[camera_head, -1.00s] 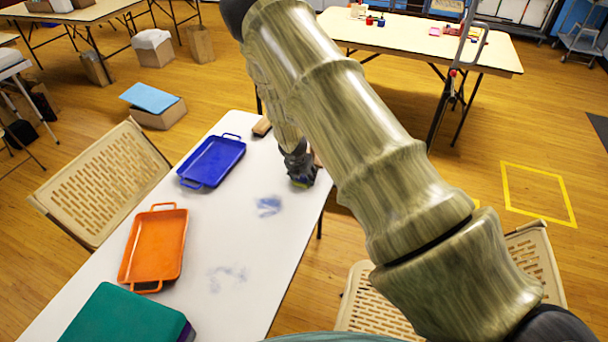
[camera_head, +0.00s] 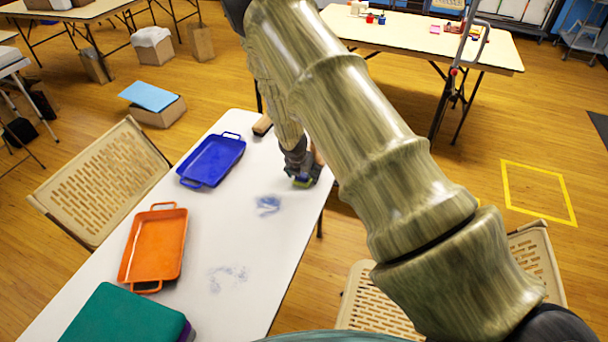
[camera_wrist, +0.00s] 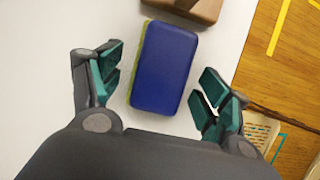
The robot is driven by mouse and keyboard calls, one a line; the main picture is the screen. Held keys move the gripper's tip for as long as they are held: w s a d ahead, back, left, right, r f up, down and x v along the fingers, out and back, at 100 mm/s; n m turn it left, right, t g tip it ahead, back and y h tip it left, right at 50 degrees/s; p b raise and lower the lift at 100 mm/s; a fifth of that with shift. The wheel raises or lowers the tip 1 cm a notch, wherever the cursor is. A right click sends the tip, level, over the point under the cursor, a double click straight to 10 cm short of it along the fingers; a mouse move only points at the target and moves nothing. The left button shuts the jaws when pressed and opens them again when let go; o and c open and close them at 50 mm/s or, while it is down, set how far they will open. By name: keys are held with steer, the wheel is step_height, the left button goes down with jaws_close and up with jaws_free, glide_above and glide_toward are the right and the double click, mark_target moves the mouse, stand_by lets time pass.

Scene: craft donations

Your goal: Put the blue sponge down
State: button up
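The blue sponge (camera_wrist: 163,67), with a yellow-green layer along its left side, lies on the white table (camera_wrist: 50,60) in the wrist view. My gripper (camera_wrist: 160,88) is open, with one teal-padded finger on each side of the sponge. A gap shows between each finger and the sponge. In the head view my gripper (camera_head: 302,172) is low at the table's right edge, and only a small yellow-green part of the sponge (camera_head: 303,183) shows beneath it. My arm hides some of the table there.
A brown block (camera_wrist: 187,7) lies just beyond the sponge. A blue tray (camera_head: 212,160), an orange tray (camera_head: 155,247) and a teal box (camera_head: 122,316) stand along the table. Bluish smudges (camera_head: 268,205) mark its surface. Tan chairs (camera_head: 100,185) flank it.

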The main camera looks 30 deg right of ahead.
steer(key=b+v, duration=0.1)
steer(key=v, duration=1)
steer(key=shift+a+r, duration=0.2)
steer(key=shift+r, duration=0.15)
steer(key=shift+s+r, duration=0.1)
